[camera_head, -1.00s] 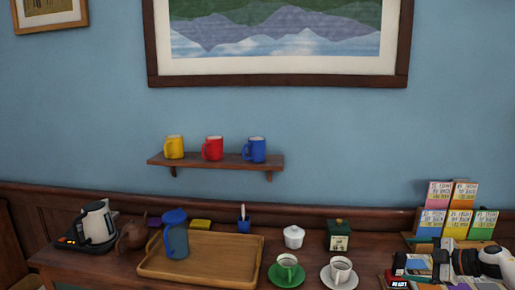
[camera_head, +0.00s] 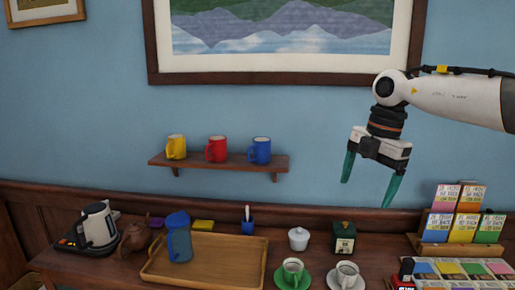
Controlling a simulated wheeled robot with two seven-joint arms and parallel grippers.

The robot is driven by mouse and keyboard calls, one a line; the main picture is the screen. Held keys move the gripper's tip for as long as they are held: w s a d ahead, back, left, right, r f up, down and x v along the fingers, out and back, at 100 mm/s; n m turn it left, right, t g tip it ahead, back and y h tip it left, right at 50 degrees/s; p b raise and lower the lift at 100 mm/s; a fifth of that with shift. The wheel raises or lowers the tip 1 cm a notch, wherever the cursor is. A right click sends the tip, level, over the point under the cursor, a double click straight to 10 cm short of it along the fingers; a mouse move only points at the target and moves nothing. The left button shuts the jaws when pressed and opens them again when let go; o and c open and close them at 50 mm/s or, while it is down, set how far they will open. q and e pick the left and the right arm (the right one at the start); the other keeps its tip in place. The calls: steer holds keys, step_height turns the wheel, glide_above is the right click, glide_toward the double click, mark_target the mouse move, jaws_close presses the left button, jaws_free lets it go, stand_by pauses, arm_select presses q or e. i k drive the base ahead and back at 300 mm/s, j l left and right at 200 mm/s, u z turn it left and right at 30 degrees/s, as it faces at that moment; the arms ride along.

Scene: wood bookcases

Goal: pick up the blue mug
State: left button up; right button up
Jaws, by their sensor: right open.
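The blue mug (camera_head: 260,151) stands upright at the right end of a small wooden wall shelf (camera_head: 220,162), its handle to the left. A red mug (camera_head: 216,150) and a yellow mug (camera_head: 176,147) stand to its left on the same shelf. My right gripper (camera_head: 368,188) is open and empty, with its green fingers pointing down. It is in the air to the right of the shelf, well apart from the blue mug. My left gripper is not in view.
Below the shelf, a sideboard holds a kettle (camera_head: 97,226), a blue pitcher (camera_head: 179,243), a wooden tray (camera_head: 226,270), a green cup (camera_head: 292,271), a white cup (camera_head: 346,273) and a card rack (camera_head: 450,247). A framed picture (camera_head: 283,83) hangs above. The wall between is clear.

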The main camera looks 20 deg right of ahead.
mark_target(262, 146)
steer(key=i, duration=1.8)
